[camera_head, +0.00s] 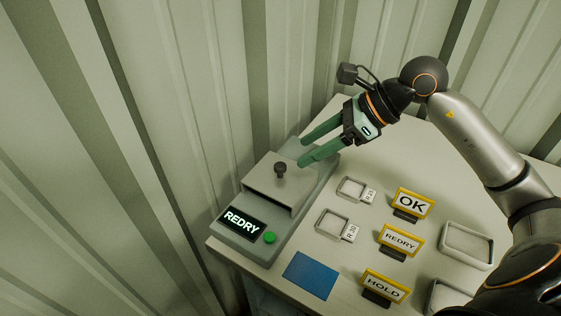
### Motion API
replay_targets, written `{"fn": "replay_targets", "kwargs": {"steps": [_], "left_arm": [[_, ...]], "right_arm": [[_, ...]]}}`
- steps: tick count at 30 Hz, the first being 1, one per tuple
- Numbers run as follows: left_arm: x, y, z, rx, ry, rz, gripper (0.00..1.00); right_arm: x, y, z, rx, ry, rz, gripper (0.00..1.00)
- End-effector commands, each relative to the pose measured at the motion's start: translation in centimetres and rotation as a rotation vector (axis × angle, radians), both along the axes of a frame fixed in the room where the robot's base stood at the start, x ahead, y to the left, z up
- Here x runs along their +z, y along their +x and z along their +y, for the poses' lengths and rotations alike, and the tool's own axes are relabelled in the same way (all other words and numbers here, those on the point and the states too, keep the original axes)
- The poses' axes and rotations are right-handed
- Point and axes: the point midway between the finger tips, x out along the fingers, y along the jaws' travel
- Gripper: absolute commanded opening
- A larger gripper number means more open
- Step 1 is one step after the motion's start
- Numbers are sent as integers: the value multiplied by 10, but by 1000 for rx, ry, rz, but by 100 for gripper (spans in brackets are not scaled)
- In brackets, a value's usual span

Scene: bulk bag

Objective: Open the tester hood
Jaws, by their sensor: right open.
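My left gripper is not in view.
A blue mat (311,276) lies in front of the tester. Two small labelled trays (334,223) and yellow signs OK (412,203), REDRY (401,241) and HOLD (385,286) stand to the right. Empty trays (467,245) are at the right edge. Corrugated walls (180,100) stand close behind and left.

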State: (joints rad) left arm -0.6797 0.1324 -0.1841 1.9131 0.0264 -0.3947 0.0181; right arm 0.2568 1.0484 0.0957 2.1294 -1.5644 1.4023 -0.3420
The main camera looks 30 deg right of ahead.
Motion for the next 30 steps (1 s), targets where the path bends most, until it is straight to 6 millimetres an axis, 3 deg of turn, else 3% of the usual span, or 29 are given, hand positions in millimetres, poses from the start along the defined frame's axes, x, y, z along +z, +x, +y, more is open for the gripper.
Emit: {"fn": "replay_targets", "kwargs": {"steps": [12, 25, 30], "left_arm": [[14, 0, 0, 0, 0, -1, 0], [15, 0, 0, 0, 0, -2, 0], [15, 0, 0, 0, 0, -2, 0]], "right_arm": [[-51, 31, 42, 1, 3, 0, 61], [-59, 36, 48, 0, -1, -1, 61], [-59, 36, 48, 1, 0, -1, 43]]}}
